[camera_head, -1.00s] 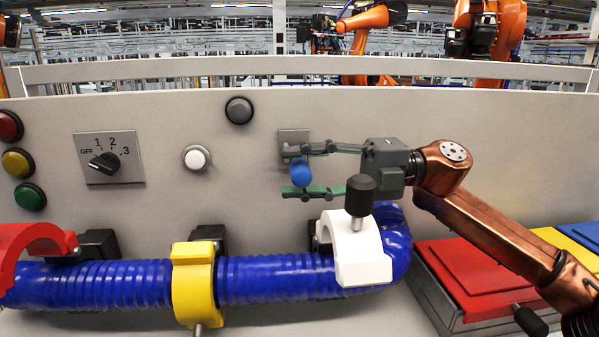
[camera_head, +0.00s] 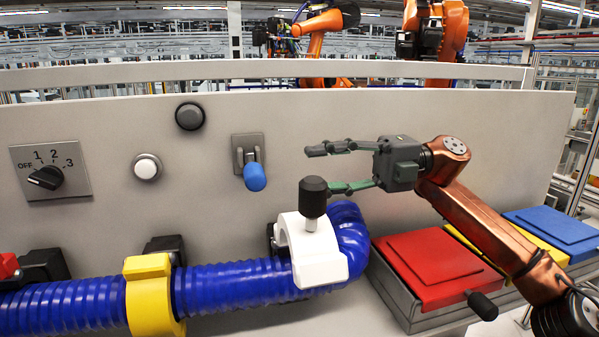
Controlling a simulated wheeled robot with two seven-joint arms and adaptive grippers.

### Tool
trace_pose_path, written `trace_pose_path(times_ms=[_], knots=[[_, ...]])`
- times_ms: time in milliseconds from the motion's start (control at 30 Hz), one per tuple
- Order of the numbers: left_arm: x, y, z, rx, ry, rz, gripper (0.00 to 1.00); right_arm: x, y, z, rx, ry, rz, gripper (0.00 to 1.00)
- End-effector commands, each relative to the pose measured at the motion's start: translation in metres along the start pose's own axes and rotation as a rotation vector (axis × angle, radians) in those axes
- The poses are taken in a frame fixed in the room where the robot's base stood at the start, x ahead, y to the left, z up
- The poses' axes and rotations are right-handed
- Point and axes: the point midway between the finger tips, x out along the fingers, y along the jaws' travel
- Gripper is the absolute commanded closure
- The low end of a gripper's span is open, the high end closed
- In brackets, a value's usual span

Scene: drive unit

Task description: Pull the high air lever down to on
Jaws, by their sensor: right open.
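The air lever has a blue handle (camera_head: 255,177) on a grey plate (camera_head: 248,152) fixed to the panel. The handle tilts downward and out from the plate, clear of my gripper. My right gripper (camera_head: 320,168) is open and empty, to the right of the handle and apart from it. Its two fingers point left, one above the other. The lower fingertip is partly hidden behind the black knob of the white clamp. My left gripper is not in view.
A white clamp (camera_head: 318,262) with a black knob (camera_head: 313,197) and a yellow clamp (camera_head: 148,298) sit on the blue hose (camera_head: 235,285) below. A rotary switch (camera_head: 46,178), white button (camera_head: 146,167) and grey button (camera_head: 190,116) are left. Red (camera_head: 435,262) and blue (camera_head: 555,230) lids stand right.

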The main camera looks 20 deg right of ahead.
Motion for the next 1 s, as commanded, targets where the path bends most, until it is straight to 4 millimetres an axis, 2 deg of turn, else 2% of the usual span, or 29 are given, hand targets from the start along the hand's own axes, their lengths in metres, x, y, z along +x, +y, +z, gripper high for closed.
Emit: trace_pose_path(times_ms=[300, 433, 567, 633, 767, 800, 867, 900, 967, 1000], knots=[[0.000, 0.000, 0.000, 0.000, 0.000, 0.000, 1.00, -0.005, 0.000, 0.000, 0.000, 0.001, 0.000, 0.59], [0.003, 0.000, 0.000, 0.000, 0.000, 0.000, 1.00, -0.006, 0.003, -0.001, -0.008, -0.006, 0.009, 0.67], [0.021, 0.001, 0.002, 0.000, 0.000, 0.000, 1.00, -0.018, 0.027, -0.009, -0.062, -0.056, 0.076, 0.76], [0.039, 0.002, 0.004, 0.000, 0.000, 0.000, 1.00, -0.033, 0.053, -0.019, -0.117, -0.108, 0.151, 0.80], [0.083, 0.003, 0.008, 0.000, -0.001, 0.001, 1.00, -0.082, 0.119, -0.061, -0.243, -0.231, 0.357, 0.89], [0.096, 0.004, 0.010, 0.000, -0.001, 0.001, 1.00, -0.103, 0.140, -0.079, -0.280, -0.269, 0.431, 0.92], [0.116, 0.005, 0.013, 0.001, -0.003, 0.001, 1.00, -0.136, 0.166, -0.107, -0.326, -0.321, 0.542, 0.96], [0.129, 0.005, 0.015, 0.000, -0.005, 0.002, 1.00, -0.161, 0.181, -0.127, -0.351, -0.353, 0.617, 0.99], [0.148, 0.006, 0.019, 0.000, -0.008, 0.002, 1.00, -0.201, 0.198, -0.158, -0.381, -0.399, 0.730, 1.00], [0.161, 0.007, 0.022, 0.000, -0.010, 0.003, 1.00, -0.230, 0.206, -0.178, -0.395, -0.429, 0.806, 1.00]])
